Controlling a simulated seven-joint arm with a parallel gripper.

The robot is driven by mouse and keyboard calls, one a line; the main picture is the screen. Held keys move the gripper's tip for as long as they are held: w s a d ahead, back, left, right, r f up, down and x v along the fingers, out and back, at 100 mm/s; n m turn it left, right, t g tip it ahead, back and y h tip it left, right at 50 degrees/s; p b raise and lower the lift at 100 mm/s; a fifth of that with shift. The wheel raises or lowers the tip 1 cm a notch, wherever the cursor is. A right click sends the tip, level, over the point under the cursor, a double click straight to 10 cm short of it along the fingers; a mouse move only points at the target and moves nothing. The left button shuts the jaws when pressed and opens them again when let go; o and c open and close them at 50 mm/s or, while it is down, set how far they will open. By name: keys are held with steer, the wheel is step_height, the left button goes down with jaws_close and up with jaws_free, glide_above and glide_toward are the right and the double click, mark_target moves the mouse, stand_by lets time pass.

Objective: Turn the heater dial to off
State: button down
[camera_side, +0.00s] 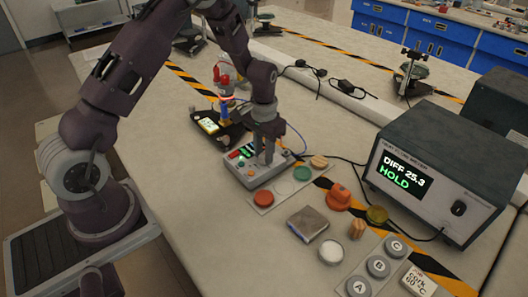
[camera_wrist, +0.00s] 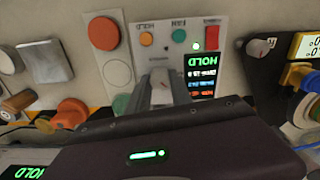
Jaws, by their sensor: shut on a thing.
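The heater control box (camera_side: 262,174) is a pale grey unit on the bench. It has a small dark display (camera_wrist: 203,75) with green HOLD text, an orange button (camera_wrist: 146,39), a green-blue button (camera_wrist: 178,36) and a small white round part (camera_wrist: 196,46). My gripper (camera_side: 267,160) points down onto the box's top face, and its fingers (camera_wrist: 163,92) are shut beside the display. They are closed on what appears to be the heater dial, which is mostly hidden between them. The dial's pointer and setting cannot be read.
A strip with a red disc (camera_side: 263,198) and a green disc (camera_side: 302,174) lies just in front of the box. A dark device with a lit screen (camera_side: 208,125) stands behind it. A meter (camera_side: 437,175) reading DIFF 25.3 HOLD stands at right. Cables cross the bench.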

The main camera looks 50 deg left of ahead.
steer(key=n, duration=0.5)
steer(key=shift+n, duration=2.2)
steer(key=c, duration=1.1)
jaws_free()
steer(key=shift+c, duration=0.2)
step_height(320, 180, up, 7)
steer(key=shift+r, duration=0.15)
